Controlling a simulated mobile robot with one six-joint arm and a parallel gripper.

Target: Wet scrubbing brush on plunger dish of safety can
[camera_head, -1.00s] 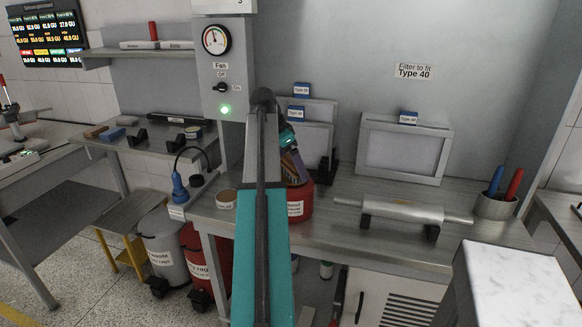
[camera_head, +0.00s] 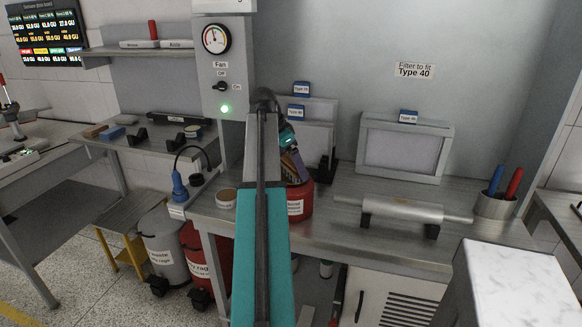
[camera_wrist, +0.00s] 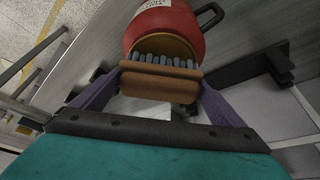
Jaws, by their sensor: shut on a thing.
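My gripper (camera_wrist: 158,98) is shut on the scrubbing brush (camera_wrist: 160,86), seen in the wrist view as a brown wooden block with a row of grey bristles. The red safety can (camera_wrist: 168,25) is just beyond the brush, and the bristles overlap its brass-coloured dish (camera_wrist: 168,46). I cannot tell whether the bristles touch the dish or hang just over it. In the head view the red can (camera_head: 299,203) stands on the steel bench, and my arm hides its left part. My gripper (camera_head: 297,172) is above it, pointing down; the brush is mostly hidden there.
A metal roller (camera_head: 405,210) rests on dark supports to the right of the can. A framed filter (camera_head: 403,150) and other panels stand at the back. A small round tin (camera_head: 226,198) sits left of my arm. A cup with coloured handles (camera_head: 496,205) is at far right.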

